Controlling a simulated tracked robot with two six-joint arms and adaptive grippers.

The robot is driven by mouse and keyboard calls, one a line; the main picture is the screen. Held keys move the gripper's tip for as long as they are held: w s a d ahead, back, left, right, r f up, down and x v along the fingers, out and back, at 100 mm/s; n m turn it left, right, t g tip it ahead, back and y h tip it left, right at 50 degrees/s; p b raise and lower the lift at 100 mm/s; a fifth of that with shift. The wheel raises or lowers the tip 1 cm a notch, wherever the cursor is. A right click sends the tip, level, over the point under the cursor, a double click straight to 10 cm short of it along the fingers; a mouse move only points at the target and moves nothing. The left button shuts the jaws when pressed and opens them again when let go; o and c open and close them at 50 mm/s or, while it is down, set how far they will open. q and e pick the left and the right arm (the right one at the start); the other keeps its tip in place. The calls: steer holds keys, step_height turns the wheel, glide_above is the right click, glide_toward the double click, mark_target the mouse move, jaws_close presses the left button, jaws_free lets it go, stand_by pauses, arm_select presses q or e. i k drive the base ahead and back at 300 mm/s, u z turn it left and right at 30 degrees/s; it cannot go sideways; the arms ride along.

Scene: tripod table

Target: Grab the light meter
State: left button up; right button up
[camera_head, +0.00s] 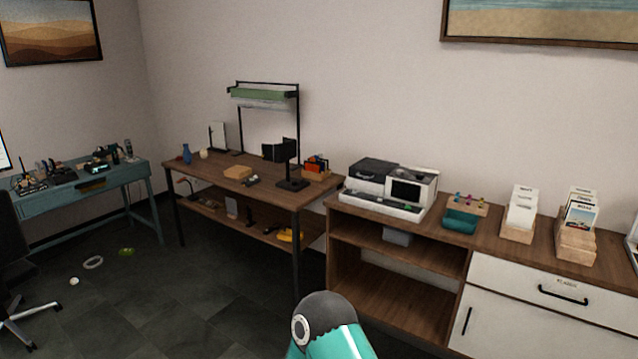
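I cannot pick out the light meter for certain. Small dark items (251,181) lie on the brown wooden table (205,168), beside a light wooden block (238,172), and are too small to identify. A black stand (291,182) with dark panels stands at the table's right part, near a small box of orange and dark items (316,168). Neither of my grippers shows; only a teal and dark grey link of my own arm is at the bottom centre.
A teal desk (60,198) and dark chair (10,240) stand left. A ring (93,262) and a ball (74,281) lie on the mostly open floor.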

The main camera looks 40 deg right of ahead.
mark_target(254, 179)
steer(key=u, duration=0.35)
steer(key=i, duration=0.15)
steer(key=z, duration=1.25)
steer(key=k, duration=0.9)
steer(key=z, duration=0.2)
steer(key=i, duration=0.9)
steer(key=u, duration=0.25)
steer(key=k, duration=0.8)
steer(key=z, duration=0.2)
steer(key=i, duration=0.75)
